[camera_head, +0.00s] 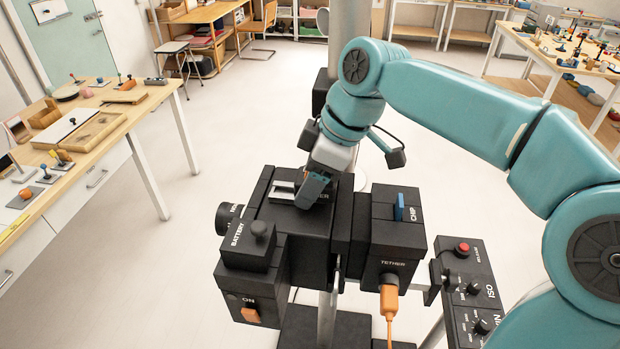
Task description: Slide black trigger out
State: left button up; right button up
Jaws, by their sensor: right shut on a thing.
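A large black camera-like device (282,222) stands in front of me on a post. My right gripper (308,200) comes down on its top from above right, beside a pale recessed slot (284,191). The gripper is shut on a small part there, seemingly the black trigger; the gripper hides most of that part. A white label beside the fingers is partly covered, with only its end showing. I cannot tell how far the part has slid. My left gripper is not in view.
A control panel (468,295) stands at right.

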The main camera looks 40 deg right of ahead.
aim_at(304, 175)
jog(key=shift+d+r+p, duration=0.1)
jog(key=shift+r+p, duration=0.75)
jog(key=shift+r, duration=0.65)
jog(key=shift+s+r, duration=0.15)
jog(key=shift+r, duration=0.85)
